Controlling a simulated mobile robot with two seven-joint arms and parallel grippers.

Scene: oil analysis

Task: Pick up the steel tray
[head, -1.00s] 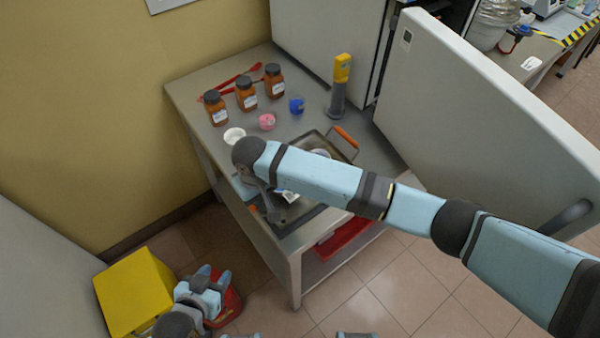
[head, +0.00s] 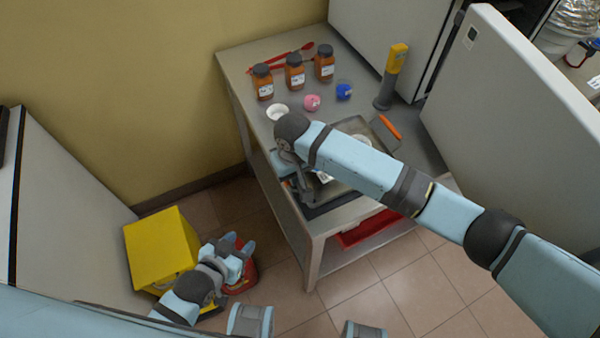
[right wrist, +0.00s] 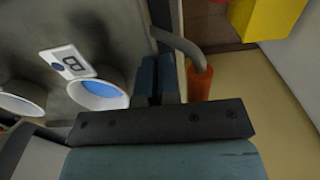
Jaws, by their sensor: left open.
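The steel tray (head: 378,146) lies on the bench, with an orange handle (head: 390,127) at its far right end. My right arm hides much of it. My right gripper (head: 303,196) points down at the tray's near left end. In the right wrist view its fingers (right wrist: 160,62) are almost together at the tray's edge (right wrist: 115,28), which runs in between them. The near orange handle (right wrist: 200,84) is just beside them. White dishes (right wrist: 100,92) sit in the tray. My left gripper (head: 240,243) is open and empty, low beside the bench.
Brown bottles (head: 294,73), a white bowl (head: 277,112), a pink cup (head: 312,102), a blue cup (head: 344,91) and a yellow-topped device (head: 393,75) stand behind the tray. An open white door (head: 520,120) is at right. A yellow bin (head: 160,245) and a red one are on the floor.

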